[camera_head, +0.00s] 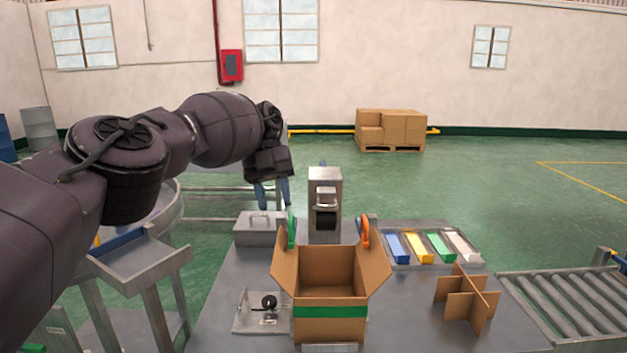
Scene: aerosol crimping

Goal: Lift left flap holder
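An open cardboard box (330,318) with a green band stands at the front middle of the table. A green flap holder (291,230) sits on its left flap and an orange flap holder (365,231) on its right flap. My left gripper (274,206) points down with its two blue fingers apart and nothing between them. It appears above and a little left of the green holder, apart from it. My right gripper is not in view.
A grey crimping machine (325,190) stands behind the box, with a lidded metal box (259,228) to its left. Coloured bins (418,247), a cardboard divider (466,299) and a roller conveyor (567,307) are right. A small plate with a black knob (269,302) is left.

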